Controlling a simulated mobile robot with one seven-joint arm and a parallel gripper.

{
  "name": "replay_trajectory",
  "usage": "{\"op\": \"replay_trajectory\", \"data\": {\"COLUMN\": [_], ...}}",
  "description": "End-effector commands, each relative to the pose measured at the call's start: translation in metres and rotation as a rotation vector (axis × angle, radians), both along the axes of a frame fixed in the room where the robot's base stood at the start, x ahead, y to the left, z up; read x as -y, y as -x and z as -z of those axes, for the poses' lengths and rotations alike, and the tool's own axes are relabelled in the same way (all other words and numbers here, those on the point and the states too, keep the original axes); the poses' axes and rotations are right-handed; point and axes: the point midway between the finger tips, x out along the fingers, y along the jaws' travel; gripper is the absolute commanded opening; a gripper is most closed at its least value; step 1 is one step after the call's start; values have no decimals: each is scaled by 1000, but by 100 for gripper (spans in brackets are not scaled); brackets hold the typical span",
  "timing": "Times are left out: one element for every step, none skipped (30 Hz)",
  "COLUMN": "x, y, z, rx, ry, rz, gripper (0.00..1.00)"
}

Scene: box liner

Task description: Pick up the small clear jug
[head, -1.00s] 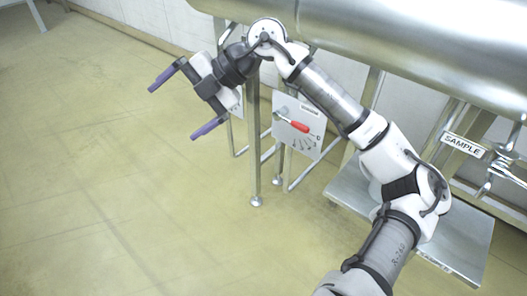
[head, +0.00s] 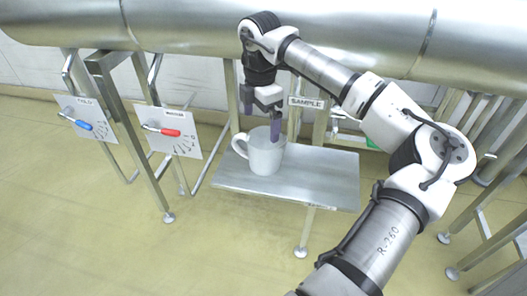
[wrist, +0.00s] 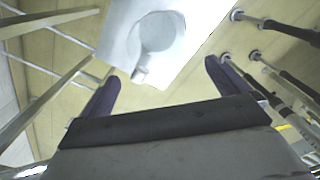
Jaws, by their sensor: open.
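The small clear jug (head: 266,157) looks pale and see-through. It stands upright on a grey metal shelf (head: 320,180), with its handle (head: 238,145) to the left in the head view. My gripper (head: 261,125) points down at the jug's upper part, its purple fingers apart and empty. The right finger overlaps the jug's rim in the head view. In the wrist view the jug (wrist: 160,30) lies beyond the open fingers (wrist: 162,80), seen from above, with its handle toward me. It is not between the fingers.
A large metal pipe (head: 190,25) runs behind and above the shelf. A SAMPLE sign (head: 306,102) hangs behind the jug. Panels with a red handle (head: 170,132) and a blue handle (head: 82,125) stand at left. Metal legs surround the shelf; the floor in front is clear.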

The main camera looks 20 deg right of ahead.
Motion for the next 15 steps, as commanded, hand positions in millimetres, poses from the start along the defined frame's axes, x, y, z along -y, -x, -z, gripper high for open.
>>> {"op": "replay_trajectory", "data": {"x": [-1, -1, -1, -1, -1, -1, -1, -1, -1, -1, -1, -1, -1, -1, -1], "y": [1, 1, 0, 0, 0, 0, 0, 0, 0, 0, 0, 0, 0, -1, -1], "z": [10, 15, 22, 27, 31, 35, 38, 40, 42, 44, 45, 48, 52, 55, 61], "rx": [-2, -1, -1, -1, -1, -1, 0, 1, 2, 2, 2, 0, 0, 0, -1], "ry": [-3, -4, -5, -3, -3, -4, -3, -2, -1, -2, -2, -4, -5, -5, -6], "rz": [-2, -2, -2, -2, -2, -3, -3, -3, -3, -3, -3, -3, -3, -3, -4], "gripper": [100, 100, 100, 100, 100, 100, 100, 100, 100, 100, 100, 100, 100, 100, 100]}}
